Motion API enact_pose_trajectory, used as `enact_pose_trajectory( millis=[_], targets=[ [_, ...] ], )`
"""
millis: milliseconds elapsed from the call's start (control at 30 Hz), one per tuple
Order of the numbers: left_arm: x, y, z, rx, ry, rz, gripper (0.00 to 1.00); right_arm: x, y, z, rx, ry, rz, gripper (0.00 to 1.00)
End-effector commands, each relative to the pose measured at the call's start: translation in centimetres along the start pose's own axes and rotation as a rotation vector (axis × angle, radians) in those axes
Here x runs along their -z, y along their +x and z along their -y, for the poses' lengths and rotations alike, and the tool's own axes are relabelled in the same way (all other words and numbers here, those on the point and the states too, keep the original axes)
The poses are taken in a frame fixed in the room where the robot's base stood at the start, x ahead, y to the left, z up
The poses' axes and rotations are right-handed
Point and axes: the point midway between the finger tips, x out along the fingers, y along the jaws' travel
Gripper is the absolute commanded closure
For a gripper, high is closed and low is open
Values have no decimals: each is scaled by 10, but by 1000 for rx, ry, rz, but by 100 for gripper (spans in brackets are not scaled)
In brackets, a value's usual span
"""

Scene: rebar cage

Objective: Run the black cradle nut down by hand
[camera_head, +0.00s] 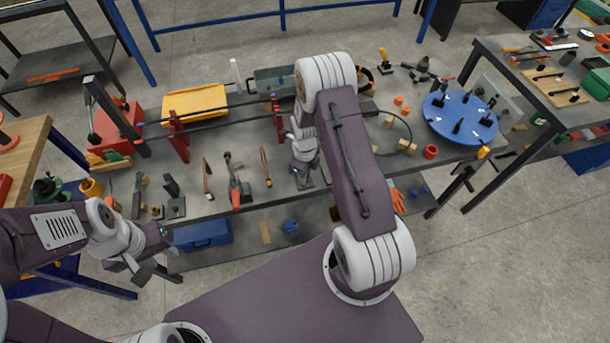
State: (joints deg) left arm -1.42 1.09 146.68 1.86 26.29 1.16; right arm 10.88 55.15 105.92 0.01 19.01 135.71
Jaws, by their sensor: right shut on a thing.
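My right gripper (303,178) points down at the front middle of the grey workbench (330,190). It is shut on a small dark part at a dark cradle foot on the bench. Its fingers and wrist hide most of this part, so the black cradle nut itself does not show clearly. My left gripper (158,258) hangs off the bench's front left edge, empty, with its fingers apart.
Dark rebars on red stands (178,138) run along the bench. Hand tools, including a red-handled one (237,190), lie left of my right gripper. A yellow tray (195,103) is behind. A blue round turntable (460,118) stands at the right. A blue box (203,235) is on the lower shelf.

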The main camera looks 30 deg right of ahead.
Motion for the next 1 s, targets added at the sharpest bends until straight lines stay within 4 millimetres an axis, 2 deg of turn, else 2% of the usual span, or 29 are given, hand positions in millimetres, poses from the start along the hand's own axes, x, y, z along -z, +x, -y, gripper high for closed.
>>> enact_pose_trajectory(
  millis=[267, 300, 333, 367, 700, 767, 1000],
  targets=[
    [0, 0, 0, 0, 0, 0, 64, -1, -1, 1, 2, -1, 3, 100],
    [0, 0, 0, 0, 0, 0, 64, -1, -1, 1, 2, -1, 3, 73],
    [0, 0, 0, 0, 0, 0, 64, -1, -1, 1, 2, -1, 2, 64],
    [0, 0, 0, 0, 0, 0, 64, -1, -1, 1, 2, -1, 2, 62],
    [0, 1, 0, 0, 0, 0, 64, -1, -6, 1, 3, -1, 3, 62],
    [0, 2, 0, 0, 0, 0, 64, -2, -15, 1, 4, -1, 4, 62],
    [-1, 7, 0, 0, 0, 0, 64, -2, -68, 1, 5, -2, 4, 62]
  ],
)
